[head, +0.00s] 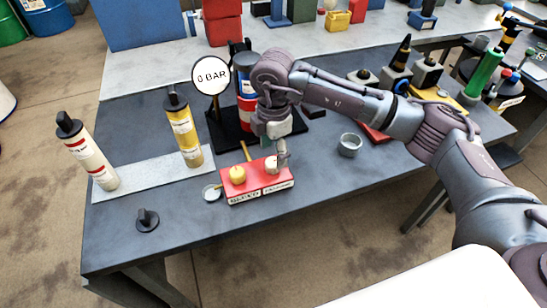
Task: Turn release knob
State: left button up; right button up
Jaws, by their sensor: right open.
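A red block (236,192) with two labelled front plates sits near the front edge of the grey table. A yellow knob (237,173) stands on its left part, and a pale cream knob (271,165) stands on its right part. The labels are too small to read surely. My right gripper (279,152) is open and points down at the cream knob, its fingers at or just above the knob. I cannot tell whether they touch it. The gripper partly hides the knob and the block's back edge. My left gripper is not in view.
A round gauge reading 0 BAR (211,76) stands behind the block. A small white dish (211,193) lies at its left, a metal cup (349,145) at its right. Two cylinders (92,158) (185,135) stand left. A loose black knob (147,219) lies front left.

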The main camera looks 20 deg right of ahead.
aim_at(273, 161)
notch_tip(273, 161, up, 8)
jog(key=shift+r, duration=0.2)
dwell(0.5)
